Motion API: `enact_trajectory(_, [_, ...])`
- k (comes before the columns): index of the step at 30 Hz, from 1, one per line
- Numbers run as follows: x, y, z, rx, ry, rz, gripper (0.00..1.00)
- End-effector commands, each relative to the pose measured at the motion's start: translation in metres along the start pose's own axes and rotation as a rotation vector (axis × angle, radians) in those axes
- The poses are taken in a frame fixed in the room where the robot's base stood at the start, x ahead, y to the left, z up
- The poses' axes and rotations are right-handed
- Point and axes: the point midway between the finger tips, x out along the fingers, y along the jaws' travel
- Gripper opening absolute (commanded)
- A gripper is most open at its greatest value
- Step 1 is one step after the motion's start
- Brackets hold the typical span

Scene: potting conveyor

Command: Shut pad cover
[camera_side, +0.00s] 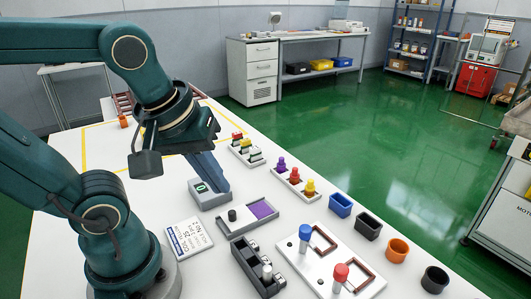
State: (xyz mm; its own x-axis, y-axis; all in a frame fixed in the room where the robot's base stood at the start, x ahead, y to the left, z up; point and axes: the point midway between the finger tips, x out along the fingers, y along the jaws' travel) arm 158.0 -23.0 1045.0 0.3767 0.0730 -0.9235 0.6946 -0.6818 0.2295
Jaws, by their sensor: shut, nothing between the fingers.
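A shallow grey tray (277,222) stands on the white table. A purple pad (262,209) shows at its right end. A grey cover (243,219) with a dark round knob (232,215) lies over its left part, so the pad is open to view. My gripper (222,187) is shut and empty, pointing down and to the right behind the tray. Its tips overlap the right edge of a grey box (206,201) with a green marking; I cannot tell whether they touch it.
A dark block rack (256,267) and a white board (318,266) with red and blue knobs stand in front. Several small cups, including an orange one (397,250), line the right. Coloured pegs (294,176) stand behind. A label card (188,238) lies left of the tray.

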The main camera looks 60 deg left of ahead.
Motion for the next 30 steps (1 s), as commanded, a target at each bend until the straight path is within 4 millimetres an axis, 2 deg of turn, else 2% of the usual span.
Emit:
enact_trajectory(8, [0.009,-0.012,-0.033,-0.751,0.021,-0.245,0.0])
enact_trajectory(12, [0.021,-0.021,-0.053,-1.129,0.098,-0.402,0.0])
enact_trajectory(15, [0.032,-0.029,-0.066,-1.324,0.165,-0.508,0.0])
enact_trajectory(18, [0.043,-0.036,-0.074,-1.405,0.2,-0.588,0.0])
enact_trajectory(21, [0.053,-0.04,-0.077,-1.41,0.203,-0.636,0.0])
enact_trajectory(30, [0.072,-0.054,-0.071,-1.413,0.194,-0.683,0.0])
